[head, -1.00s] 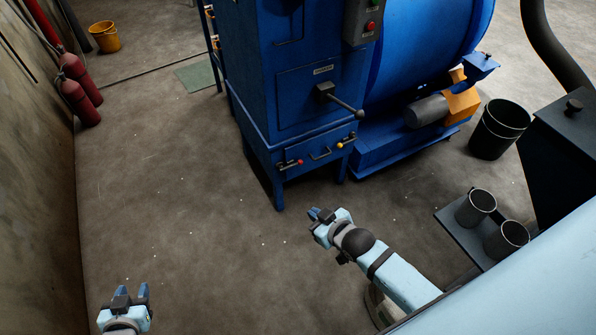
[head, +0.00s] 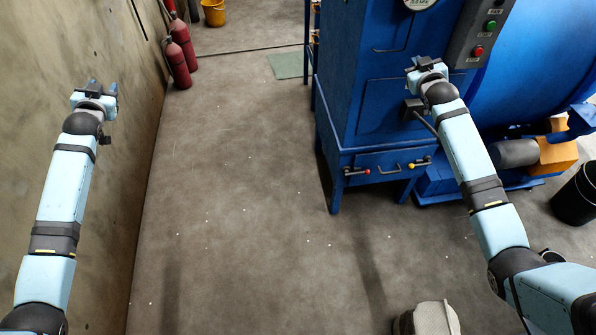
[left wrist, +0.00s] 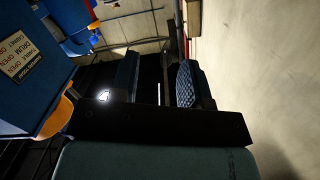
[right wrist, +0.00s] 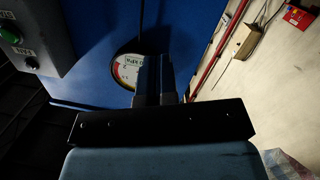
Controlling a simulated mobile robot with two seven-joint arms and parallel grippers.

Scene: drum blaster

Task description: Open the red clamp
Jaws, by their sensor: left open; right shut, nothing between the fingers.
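The red clamp is a small dark handle with a red tip (head: 349,172), at the left of the low drawer (head: 385,164) on the blue cabinet's front. A similar yellow-tipped clamp (head: 428,160) is at the drawer's right. My right gripper (head: 420,62) is shut and empty, raised in front of the cabinet, well above the clamps. In the right wrist view its fingers (right wrist: 153,75) overlap a round gauge (right wrist: 130,71). My left gripper (head: 103,86) is open and empty, raised near the left wall, far from the clamps. Neither wrist view shows the red clamp.
A dark lever (head: 413,107) sticks out of the cabinet (head: 385,110), partly behind my right arm. A button panel (head: 482,35) is to its right. Red extinguishers (head: 179,50) and a yellow bucket (head: 213,13) stand at the back left. The floor (head: 250,200) before the cabinet is clear.

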